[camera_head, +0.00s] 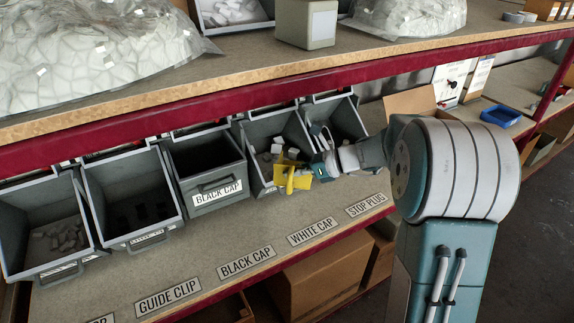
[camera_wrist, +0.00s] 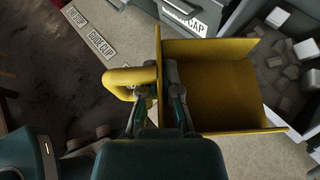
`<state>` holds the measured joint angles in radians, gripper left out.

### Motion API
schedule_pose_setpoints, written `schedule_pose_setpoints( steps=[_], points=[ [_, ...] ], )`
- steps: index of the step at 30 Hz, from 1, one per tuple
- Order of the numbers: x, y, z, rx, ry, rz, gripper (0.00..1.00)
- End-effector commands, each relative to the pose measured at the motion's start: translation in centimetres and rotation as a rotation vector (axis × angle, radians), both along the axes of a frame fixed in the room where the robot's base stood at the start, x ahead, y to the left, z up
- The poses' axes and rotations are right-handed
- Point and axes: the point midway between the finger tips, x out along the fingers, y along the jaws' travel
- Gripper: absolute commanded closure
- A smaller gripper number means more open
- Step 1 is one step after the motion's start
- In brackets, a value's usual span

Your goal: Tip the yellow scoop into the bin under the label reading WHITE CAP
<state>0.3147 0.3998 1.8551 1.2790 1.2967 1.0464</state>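My gripper (camera_wrist: 174,100) is closed around the handle side of the yellow scoop (camera_wrist: 215,85); in the head view the scoop (camera_head: 290,176) is at the front of the fourth bin from the left. The scoop's tray looks empty in the wrist view. This fourth bin (camera_head: 262,182) holds whitish pieces (camera_head: 277,148) and stands behind the shelf label WHITE CAP (camera_head: 312,231). The whitish pieces (camera_wrist: 285,75) also show in the wrist view, beyond the scoop. My gripper (camera_head: 322,166) partly hides the fifth bin.
The neighbouring BLACK CAP bin (camera_head: 207,175) is close on the left, and the STOP PLUG label (camera_head: 366,205) is to the right. A red beam (camera_head: 200,103) runs above the bins. Cardboard boxes (camera_head: 318,278) stand below. The shelf strip before the bins is clear.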

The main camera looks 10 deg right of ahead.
Motion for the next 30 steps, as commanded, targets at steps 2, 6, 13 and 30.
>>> schedule_pose_setpoints(
  steps=[2,6,13,30],
  points=[
    [-0.7,-0.3,0.0,-0.005,-0.014,-0.002,1.0],
    [-1.8,-0.4,-0.1,-0.017,-0.037,-0.002,1.0],
    [-3.7,-0.9,-0.3,-0.033,-0.078,-0.002,1.0],
    [-7.6,-1.8,-0.7,-0.066,-0.16,-0.002,1.0]
  ],
)
